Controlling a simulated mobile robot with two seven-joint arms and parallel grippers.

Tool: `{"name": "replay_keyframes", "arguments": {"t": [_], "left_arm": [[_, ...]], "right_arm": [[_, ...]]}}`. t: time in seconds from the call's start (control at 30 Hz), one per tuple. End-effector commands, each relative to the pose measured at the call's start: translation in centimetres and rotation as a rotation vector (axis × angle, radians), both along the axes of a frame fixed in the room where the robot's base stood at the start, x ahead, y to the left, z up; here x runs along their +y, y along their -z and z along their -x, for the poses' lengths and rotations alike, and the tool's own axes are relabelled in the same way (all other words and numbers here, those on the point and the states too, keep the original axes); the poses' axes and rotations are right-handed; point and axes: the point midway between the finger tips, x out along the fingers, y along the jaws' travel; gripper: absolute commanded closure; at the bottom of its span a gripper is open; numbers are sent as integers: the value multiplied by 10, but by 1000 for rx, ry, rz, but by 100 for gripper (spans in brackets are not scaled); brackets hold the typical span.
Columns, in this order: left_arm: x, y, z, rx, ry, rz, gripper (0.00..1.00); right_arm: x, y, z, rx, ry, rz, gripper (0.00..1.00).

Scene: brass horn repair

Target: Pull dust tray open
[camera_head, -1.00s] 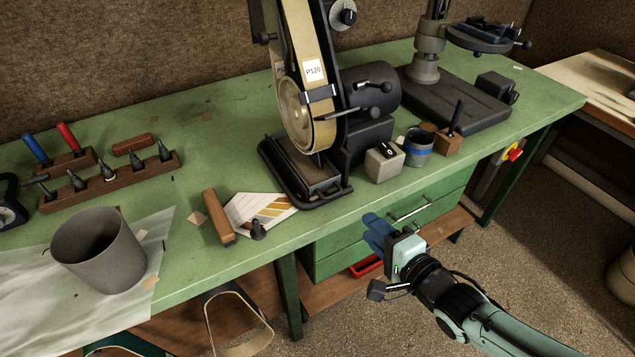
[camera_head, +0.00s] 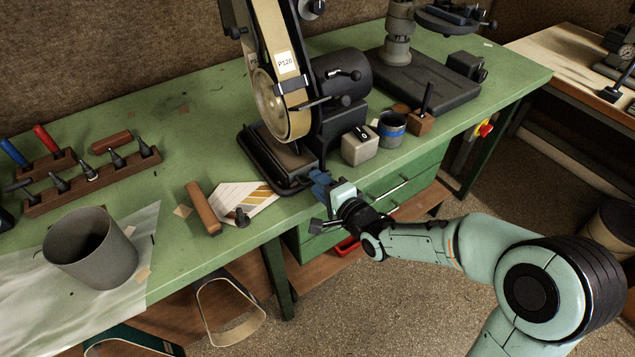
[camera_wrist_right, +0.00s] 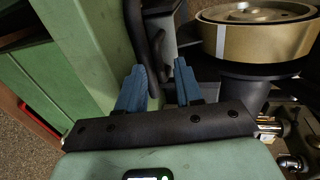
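The dust tray (camera_head: 286,158) is the dark box low at the foot of the belt sander, inside a black base frame with a rounded front rail. My right gripper (camera_head: 320,184) is at the front right corner of that base, by the bench edge. In the right wrist view its two blue fingers (camera_wrist_right: 160,88) are apart, with the curved black rail (camera_wrist_right: 155,45) beyond and between their tips. I cannot tell whether they touch it. The tray's handle is not clearly seen. My left gripper is out of view.
The belt sander (camera_head: 285,95) stands over the tray. A grey block (camera_head: 360,146) and a blue-banded cup (camera_head: 391,130) stand to the right. A wooden-handled tool (camera_head: 202,208) and papers lie left. Green drawers with a bar handle (camera_head: 390,191) are below the bench top.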

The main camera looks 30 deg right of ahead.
Motion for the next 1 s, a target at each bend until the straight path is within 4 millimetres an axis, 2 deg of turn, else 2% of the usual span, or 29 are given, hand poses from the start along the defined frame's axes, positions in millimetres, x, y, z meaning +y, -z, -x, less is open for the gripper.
{"name": "replay_keyframes", "arguments": {"t": [0.17,0.43,0.53,0.57,1.0], "left_arm": [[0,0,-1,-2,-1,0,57],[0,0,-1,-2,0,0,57],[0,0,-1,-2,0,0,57],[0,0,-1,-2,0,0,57],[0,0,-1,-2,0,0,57]], "right_arm": [[1,2,-11,-1,-1,0,65],[2,2,-12,-1,-1,0,65],[2,2,-12,-1,-1,0,97],[2,2,-12,-1,-1,0,100],[1,2,-12,0,-1,-1,100]]}}
